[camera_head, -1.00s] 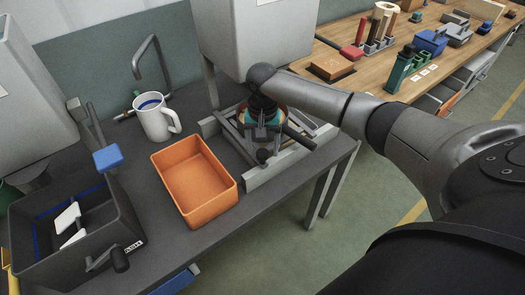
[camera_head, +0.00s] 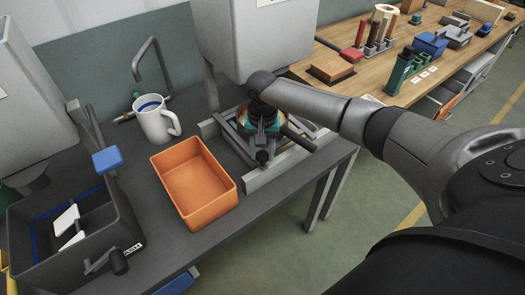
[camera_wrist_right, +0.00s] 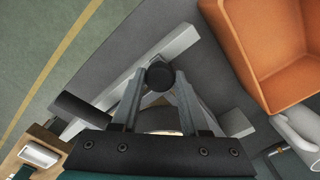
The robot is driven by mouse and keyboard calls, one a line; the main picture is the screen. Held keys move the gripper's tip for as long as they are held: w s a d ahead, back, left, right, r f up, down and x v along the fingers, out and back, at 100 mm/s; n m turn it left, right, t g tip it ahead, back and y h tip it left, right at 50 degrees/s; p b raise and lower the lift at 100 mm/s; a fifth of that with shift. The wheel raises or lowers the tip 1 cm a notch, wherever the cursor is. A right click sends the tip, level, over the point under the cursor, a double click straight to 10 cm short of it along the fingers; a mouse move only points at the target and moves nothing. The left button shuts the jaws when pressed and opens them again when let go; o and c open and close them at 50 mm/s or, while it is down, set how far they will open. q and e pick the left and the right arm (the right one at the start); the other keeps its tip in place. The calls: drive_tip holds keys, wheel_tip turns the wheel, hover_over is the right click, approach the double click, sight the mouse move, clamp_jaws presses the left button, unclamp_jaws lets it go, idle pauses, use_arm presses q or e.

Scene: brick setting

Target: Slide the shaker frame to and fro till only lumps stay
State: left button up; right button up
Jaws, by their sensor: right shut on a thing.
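The shaker frame (camera_head: 236,142) is a grey metal frame between two pale rails on the dark bench, below a big grey housing. My right gripper (camera_head: 262,147) is over it, pointing down. In the right wrist view its two fingers (camera_wrist_right: 158,80) are closed on a black round knob (camera_wrist_right: 158,75) at the frame. A round sieve-like rim (camera_wrist_right: 160,128) shows partly between the fingers. What lies inside it is hidden by my gripper and wrist. My left gripper is not in view.
An orange tray (camera_head: 233,187), empty, stands just left of the rails. A white mug (camera_head: 155,125) is behind it. A dark box (camera_head: 125,225) with white pieces sits at the left. A wooden bench (camera_head: 375,75) with tools is at the back right.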

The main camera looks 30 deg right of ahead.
clamp_jaws()
drive_tip(key=shift+d+r, duration=0.1)
idle(0.7)
drive_tip(key=shift+d+r+p, duration=0.1)
drive_tip(key=shift+d+p, duration=0.25)
drive_tip(key=shift+p, duration=0.15)
drive_tip(key=d, duration=0.1)
drive_tip(key=d+p, duration=0.1)
drive_tip(key=d, duration=0.1)
drive_tip(key=d+p, duration=0.1)
drive_tip(key=shift+w+d, duration=0.3)
drive_tip(key=shift+d, duration=0.45)
drive_tip(key=o, duration=1)
unclamp_jaws()
